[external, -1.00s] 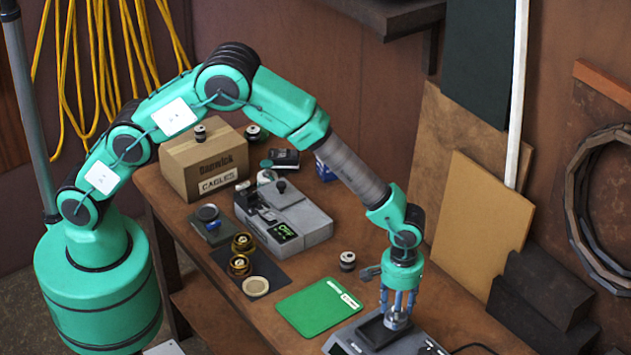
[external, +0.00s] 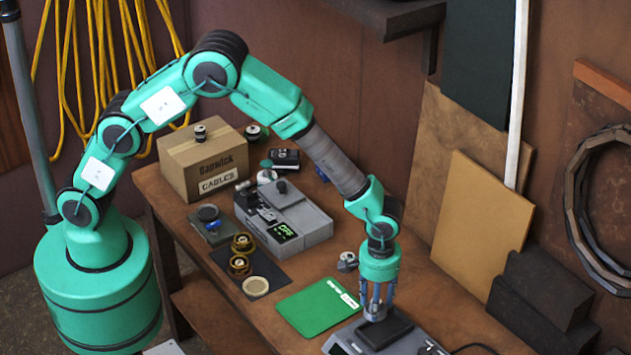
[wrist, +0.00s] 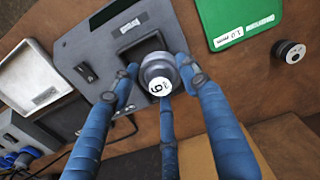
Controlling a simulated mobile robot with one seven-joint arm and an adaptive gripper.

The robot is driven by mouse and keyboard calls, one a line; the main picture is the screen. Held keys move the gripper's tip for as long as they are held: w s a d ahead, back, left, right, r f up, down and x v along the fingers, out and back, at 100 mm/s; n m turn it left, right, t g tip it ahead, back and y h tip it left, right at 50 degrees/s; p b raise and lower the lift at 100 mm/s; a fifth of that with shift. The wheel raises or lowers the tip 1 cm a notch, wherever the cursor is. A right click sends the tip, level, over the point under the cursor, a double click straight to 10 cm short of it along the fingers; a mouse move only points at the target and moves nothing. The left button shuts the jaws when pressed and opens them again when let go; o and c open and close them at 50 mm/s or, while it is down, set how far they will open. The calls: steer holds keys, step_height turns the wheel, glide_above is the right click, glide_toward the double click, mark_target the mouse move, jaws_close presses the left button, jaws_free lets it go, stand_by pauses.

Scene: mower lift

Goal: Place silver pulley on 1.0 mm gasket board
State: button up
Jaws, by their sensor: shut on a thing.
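My gripper (external: 376,306) is shut on the silver pulley (wrist: 158,70), a round grey metal piece that shows between my blue fingers in the wrist view, with a white label beside it. In the external view the pulley is small and mostly hidden by my fingers. It is over the left part of a grey scale-like device (external: 341,338), close to the right edge of the green board. The green gasket board (external: 318,308) lies flat on the bench, with a white label reading 1.0. It also shows in the wrist view (wrist: 235,12), at upper right.
A small dark-and-silver spool (external: 347,262) stands behind the board. A black mat (external: 262,276) with brass pieces and a tan disc is left of it. A grey instrument (external: 305,220) and a cardboard box (external: 195,165) stand farther back. The green board's top is bare.

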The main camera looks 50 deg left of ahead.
steer(key=s+a+f, duration=0.1)
steer(key=s+a, duration=0.5)
steer(key=a, duration=0.3)
steer(key=s+a+f, duration=0.2)
steer(key=s+a, duration=0.3)
steer(key=a, duration=0.4)
steer(key=s+a+f+b, duration=0.1)
steer(key=s+a+f, duration=0.1)
steer(key=s+a, duration=0.4)
steer(key=a, duration=0.3)
steer(key=shift+s, duration=0.35)
steer(key=shift+d, duration=0.1)
glide_above(319, 311)
steer(key=shift+f, duration=0.75)
steer(key=shift+f, duration=1.7)
steer(key=shift+f, duration=0.2)
